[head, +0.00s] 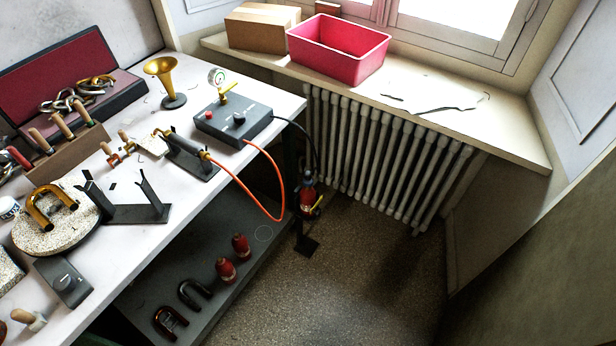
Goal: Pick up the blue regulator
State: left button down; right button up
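I cannot make out a clearly blue regulator in the head view. A round pressure gauge (217,76) with a white face stands above a brass fitting (223,98) at the back right of the workbench, by a dark grey box (234,123) with red and black knobs. Another red and brass fitting (307,200) hangs or stands low beside the bench, where an orange hose (262,205) and a black hose run down; its details are too small to tell. Neither of my grippers is in view.
The workbench (225,70) holds a torch (187,147) on a stand, a brass horn bell (166,75), and a turntable (45,240). A pink bin (338,48) and cardboard box (262,27) stand on the windowsill. Red bottles (226,270) stand on the lower shelf.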

aim_at(308, 180)
jog(key=i+l+u, duration=0.25)
jog(key=i+l, duration=0.15)
jog(key=i+l+u, duration=0.3)
jog(key=i+l, duration=0.05)
jog(key=l, duration=0.1)
